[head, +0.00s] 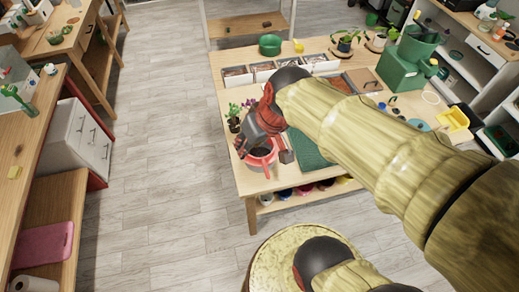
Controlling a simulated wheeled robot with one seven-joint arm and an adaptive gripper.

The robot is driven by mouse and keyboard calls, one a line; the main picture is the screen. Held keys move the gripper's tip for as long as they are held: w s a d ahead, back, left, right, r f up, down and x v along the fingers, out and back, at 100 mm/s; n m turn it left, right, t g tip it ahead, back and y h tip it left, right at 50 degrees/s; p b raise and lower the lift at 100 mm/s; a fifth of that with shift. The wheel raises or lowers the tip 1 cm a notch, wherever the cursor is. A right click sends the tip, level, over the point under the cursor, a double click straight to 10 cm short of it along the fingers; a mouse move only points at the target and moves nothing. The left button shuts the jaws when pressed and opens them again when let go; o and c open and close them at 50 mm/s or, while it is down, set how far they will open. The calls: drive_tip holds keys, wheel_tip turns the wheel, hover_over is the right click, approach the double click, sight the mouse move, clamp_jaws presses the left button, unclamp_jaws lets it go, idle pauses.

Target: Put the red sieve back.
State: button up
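A red round thing, which looks like the red sieve (268,161), is at the front left corner of the wooden table (247,185). Its inside looks dark, and part of its rim is covered by my gripper. My gripper (245,147) points down just above and behind its left side. From this view I cannot tell whether the fingers touch the rim or are open or shut.
Small potted plants (234,122) stand close left of my gripper. A green mat (308,150) lies to the right, partly behind my arm. Floor is clear left of the table.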

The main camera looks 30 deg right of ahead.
drive_tip(key=s+r+t+h, duration=0.1)
drive_tip(key=s+r, duration=0.4)
drive_tip(key=s, duration=0.1)
drive_tip(key=shift+a, duration=0.45)
wheel_tip(320, 180, down, 16)
drive_tip(key=b, duration=1.6)
drive_tip(key=shift+f+b, duration=0.2)
drive_tip(key=shift+b, duration=0.1)
